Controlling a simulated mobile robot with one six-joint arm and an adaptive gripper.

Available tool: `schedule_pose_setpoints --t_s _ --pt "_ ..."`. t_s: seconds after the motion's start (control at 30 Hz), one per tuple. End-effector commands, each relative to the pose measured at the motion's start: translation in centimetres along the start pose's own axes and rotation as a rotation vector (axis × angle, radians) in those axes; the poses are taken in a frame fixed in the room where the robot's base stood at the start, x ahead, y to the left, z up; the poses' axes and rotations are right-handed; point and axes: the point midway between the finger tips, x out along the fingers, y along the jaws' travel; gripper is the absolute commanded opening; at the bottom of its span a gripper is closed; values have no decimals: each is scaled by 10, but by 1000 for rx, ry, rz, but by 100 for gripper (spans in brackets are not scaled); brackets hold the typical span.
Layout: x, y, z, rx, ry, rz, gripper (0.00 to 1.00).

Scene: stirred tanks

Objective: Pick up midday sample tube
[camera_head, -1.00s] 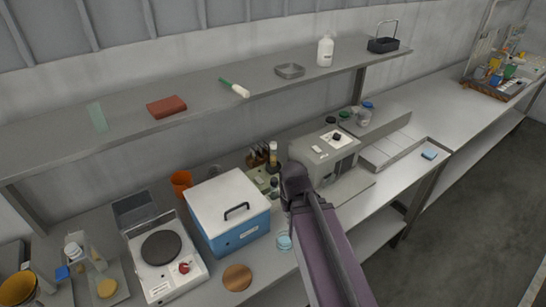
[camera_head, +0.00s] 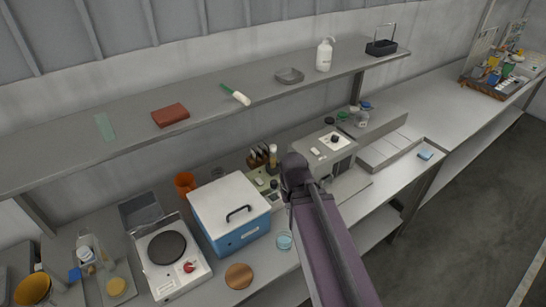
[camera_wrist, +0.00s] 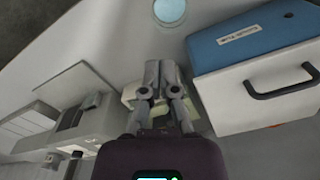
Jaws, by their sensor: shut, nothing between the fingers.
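No tube can be picked out by label as the midday sample tube. Several dark, slim upright pieces with a tan-topped cylinder (camera_head: 273,158) stand behind the blue box in the head view, partly crowded together. My gripper (camera_wrist: 165,70) is shut and empty in the wrist view, above a pale greenish device on the bench. In the head view my arm hides the fingers; its end is just right of the blue box, in front of the tan-topped cylinder.
The blue box with a white lid (camera_head: 230,212) stands close beside my gripper. A grey instrument (camera_head: 328,150) is on the other side. A shallow blue dish (camera_head: 284,240) lies near the front edge. A shelf (camera_head: 210,98) overhangs the bench behind.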

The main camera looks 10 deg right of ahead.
Motion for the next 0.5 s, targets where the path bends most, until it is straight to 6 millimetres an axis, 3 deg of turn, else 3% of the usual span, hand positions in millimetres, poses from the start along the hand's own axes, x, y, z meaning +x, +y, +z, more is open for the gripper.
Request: schedule_pose_setpoints --t_s 0.03,0.13,0.5 --pt "-12 0 0 0 0 0 0" --pt "-18 0 0 0 0 0 0" --pt "-19 0 0 0 0 0 0"
